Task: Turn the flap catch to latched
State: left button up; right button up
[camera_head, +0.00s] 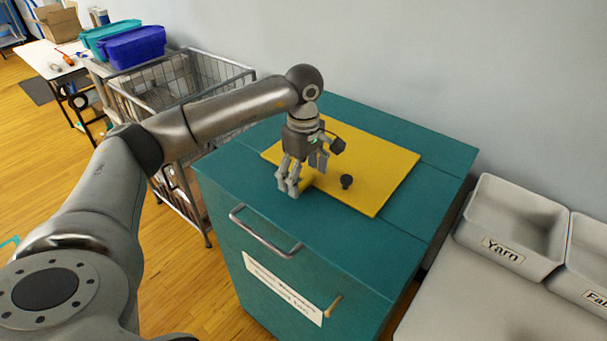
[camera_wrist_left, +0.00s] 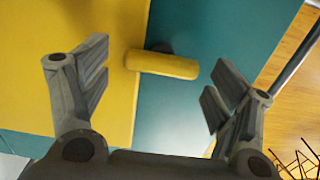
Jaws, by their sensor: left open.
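The yellow flap (camera_head: 375,165) lies flat on the top of a teal cabinet (camera_head: 225,165). The flap catch, a short yellow bar (camera_wrist_left: 168,65), shows in the wrist view; its left end overlaps the flap's edge and the rest reaches over the teal top. In the head view the catch (camera_head: 307,183) is partly hidden by my fingers. My left gripper (camera_head: 303,172) points down over the catch, open and empty. In the wrist view its fingers (camera_wrist_left: 157,85) stand apart on either side of the bar; I see no contact. My right gripper is not in view.
A black knob (camera_head: 346,181) stands on the flap beside my left gripper. The cabinet front has a metal handle (camera_head: 265,236), a label and a small wooden-looking peg (camera_head: 333,306). A wire cart (camera_head: 160,95) stands at left, a Yarn bin (camera_head: 515,225) at right.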

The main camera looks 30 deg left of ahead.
pick_arm(q)
notch_tip(320, 180, up, 12)
dwell(0.6)
dwell(0.5)
